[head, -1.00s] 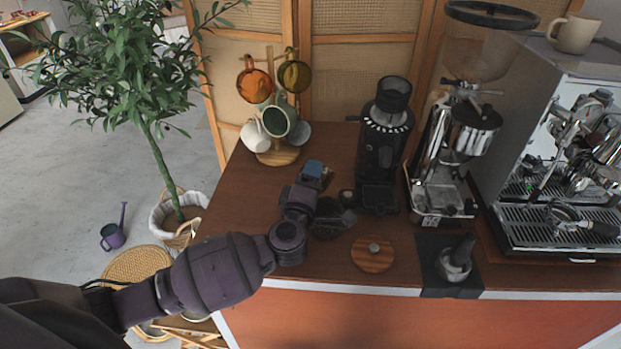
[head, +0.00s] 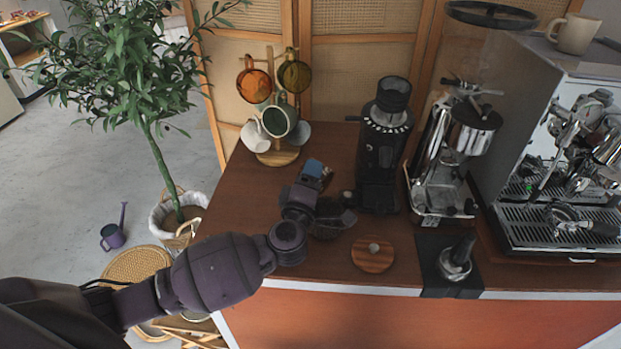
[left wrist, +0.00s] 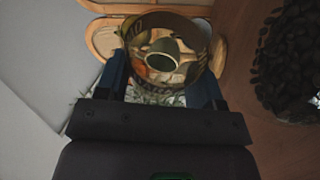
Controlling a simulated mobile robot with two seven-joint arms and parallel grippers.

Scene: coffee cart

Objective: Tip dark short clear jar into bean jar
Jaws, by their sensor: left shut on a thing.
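My left gripper (head: 315,174) is shut on the short clear jar (left wrist: 133,47), which sits between the blue fingertips in the left wrist view. I see the mugs through its glass, and no beans show in it. The bean jar (head: 333,220) stands on the counter just in front of and to the right of the gripper in the head view, partly hidden by the wrist. In the left wrist view the bean jar (left wrist: 283,70), with dark beans, is at the right edge, apart from the held jar. My right gripper is not in view.
A mug tree (head: 279,156) stands behind the gripper. A black grinder (head: 381,150) is close on the right. The counter's left side is clear.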

